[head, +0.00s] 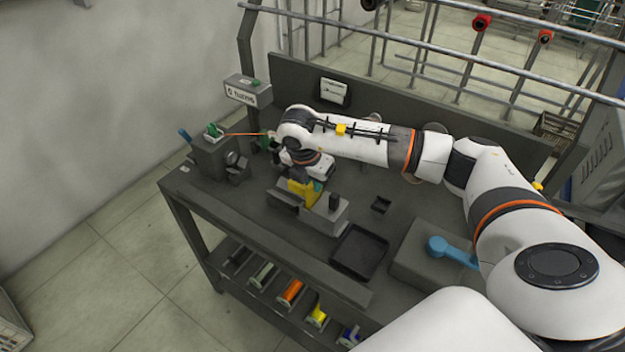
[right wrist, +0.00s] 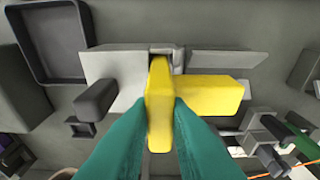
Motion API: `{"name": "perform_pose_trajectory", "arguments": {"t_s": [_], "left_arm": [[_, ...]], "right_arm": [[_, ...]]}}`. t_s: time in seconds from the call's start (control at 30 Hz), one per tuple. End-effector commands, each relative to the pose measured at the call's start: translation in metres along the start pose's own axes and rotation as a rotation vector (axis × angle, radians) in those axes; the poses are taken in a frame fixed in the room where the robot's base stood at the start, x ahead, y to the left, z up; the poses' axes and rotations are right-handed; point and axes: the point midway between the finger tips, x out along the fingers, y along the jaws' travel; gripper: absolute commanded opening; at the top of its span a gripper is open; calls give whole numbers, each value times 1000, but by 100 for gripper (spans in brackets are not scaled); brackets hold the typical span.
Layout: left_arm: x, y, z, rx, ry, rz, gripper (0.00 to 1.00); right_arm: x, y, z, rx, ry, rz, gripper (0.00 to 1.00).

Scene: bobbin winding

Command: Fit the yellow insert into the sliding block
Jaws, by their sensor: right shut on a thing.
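The yellow insert (head: 302,194) is at the grey sliding block (head: 325,217) on the workbench. In the right wrist view the insert (right wrist: 160,75) has an upright bar between my teal fingertips and a wider yellow part reaching right. My right gripper (right wrist: 160,105) is shut on the upright bar; it also shows in the head view (head: 315,184). The bar's far end is at a slot in the light grey block (right wrist: 118,72). I cannot tell whether it is inside the slot or just above it. My left gripper is not in view.
A dark open tray (head: 359,252) and a small dark holder (head: 381,205) stand right of the block. A blue-handled thing (head: 450,250) lies farther right. A machine (head: 215,155) with an orange thread stands at the left. Several coloured spools (head: 291,291) sit on the shelf below.

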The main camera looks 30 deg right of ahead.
Motion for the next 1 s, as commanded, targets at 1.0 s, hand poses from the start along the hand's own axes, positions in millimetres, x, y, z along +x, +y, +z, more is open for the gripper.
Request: {"name": "perform_pose_trajectory", "arguments": {"t_s": [1.0], "left_arm": [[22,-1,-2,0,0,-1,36]], "right_arm": [[23,-1,5,0,0,-1,0]]}}
